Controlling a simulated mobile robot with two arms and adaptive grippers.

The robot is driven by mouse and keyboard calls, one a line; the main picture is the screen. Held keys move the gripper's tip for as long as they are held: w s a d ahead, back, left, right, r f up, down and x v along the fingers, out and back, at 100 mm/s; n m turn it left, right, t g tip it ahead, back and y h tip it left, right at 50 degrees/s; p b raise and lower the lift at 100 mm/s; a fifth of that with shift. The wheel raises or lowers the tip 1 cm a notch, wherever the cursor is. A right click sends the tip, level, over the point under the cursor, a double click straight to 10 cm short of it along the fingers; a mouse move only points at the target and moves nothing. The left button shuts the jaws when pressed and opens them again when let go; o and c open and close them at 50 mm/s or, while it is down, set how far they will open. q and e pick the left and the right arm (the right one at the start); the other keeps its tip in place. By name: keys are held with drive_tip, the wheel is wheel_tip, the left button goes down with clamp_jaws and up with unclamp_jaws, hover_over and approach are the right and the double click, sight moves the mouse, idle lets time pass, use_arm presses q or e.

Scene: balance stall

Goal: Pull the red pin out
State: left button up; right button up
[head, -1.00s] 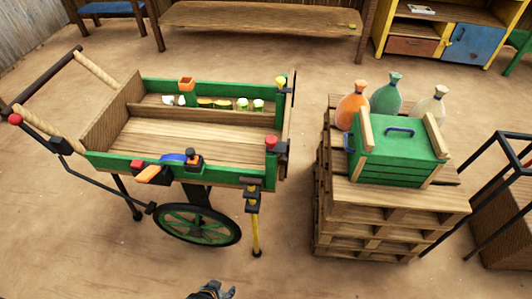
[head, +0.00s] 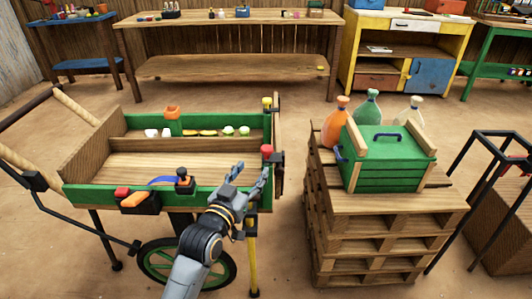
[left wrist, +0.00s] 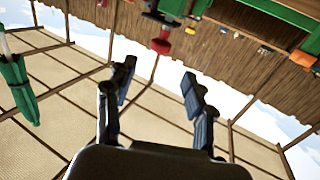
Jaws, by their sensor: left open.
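The red pin (head: 267,151) shows as a red knob at the front right corner of the green cart (head: 75,195); its shaft is mostly hidden. My left gripper (head: 252,177) is open and empty, just below and left of the red knob, apart from it as far as I can tell. In the left wrist view the red knob (left wrist: 161,45) with its stem lies beyond the two open fingertips (left wrist: 158,78), with nothing between them. My right gripper is out of view.
An orange-and-red fitting (head: 138,201) and a black knob (head: 183,177) sit on the cart's front side. A yellow-capped post (head: 267,103) stands at its back right corner. A pallet stack (head: 375,245) with a green crate (head: 385,178) and several bottles stands right of the cart.

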sight(265, 153)
use_arm(q)
drive_tip(key=b+x, duration=0.1)
drive_tip(key=x, duration=0.8)
drive_tip(key=shift+w+d, duration=0.15)
drive_tip(key=shift+w, duration=0.2)
drive_tip(key=shift+w+d+b, duration=0.25)
drive_tip(key=shift+w+b, duration=0.05)
drive_tip(key=shift+w, duration=0.35)
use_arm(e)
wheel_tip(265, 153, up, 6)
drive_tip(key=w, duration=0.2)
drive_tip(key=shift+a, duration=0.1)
use_arm(q)
clamp_jaws()
